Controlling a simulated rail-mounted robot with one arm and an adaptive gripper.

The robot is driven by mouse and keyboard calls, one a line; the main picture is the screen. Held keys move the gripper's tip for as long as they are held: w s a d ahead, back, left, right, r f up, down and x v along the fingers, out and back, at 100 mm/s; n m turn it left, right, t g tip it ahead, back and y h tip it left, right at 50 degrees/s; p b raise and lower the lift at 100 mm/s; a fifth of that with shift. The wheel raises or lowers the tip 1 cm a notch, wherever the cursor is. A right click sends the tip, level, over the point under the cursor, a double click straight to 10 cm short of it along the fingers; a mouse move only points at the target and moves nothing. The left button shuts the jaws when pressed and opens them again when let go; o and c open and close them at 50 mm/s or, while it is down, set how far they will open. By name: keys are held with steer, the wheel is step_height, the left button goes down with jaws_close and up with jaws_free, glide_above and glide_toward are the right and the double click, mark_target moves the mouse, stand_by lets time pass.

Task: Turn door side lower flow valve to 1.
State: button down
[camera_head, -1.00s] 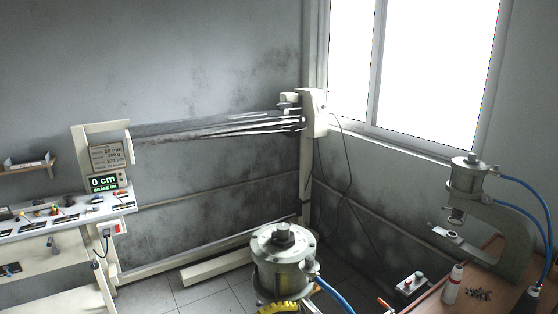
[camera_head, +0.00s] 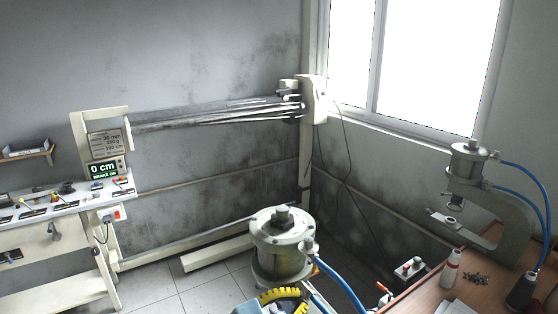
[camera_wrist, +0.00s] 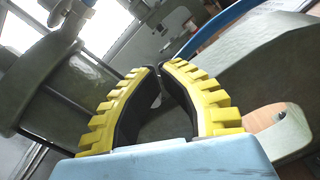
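The nearer pneumatic press has a grey cylinder (camera_head: 281,243) with blue hoses on its right side. A small fitting (camera_head: 309,247) sits on that side. I cannot tell which fitting is the lower flow valve, or read any setting. My gripper (camera_head: 285,294), with yellow ribbed fingers, is just below the cylinder and partly cut off by the picture's bottom edge. In the wrist view, the fingertips (camera_wrist: 160,67) nearly meet, with a thin gap and no clearly held object. A large grey cylinder body (camera_wrist: 42,72) is at left and a grey press frame (camera_wrist: 265,62) at right.
A second press (camera_head: 468,168) with blue hoses stands on the brown table (camera_head: 440,297) at right. A white bottle (camera_head: 452,268) and small dark parts are nearby. A control box (camera_head: 409,268) is behind.

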steer(key=b+v, duration=0.2)
steer(key=v, duration=0.4)
steer(key=shift+r+b, duration=0.2)
steer(key=shift+b, duration=0.15)
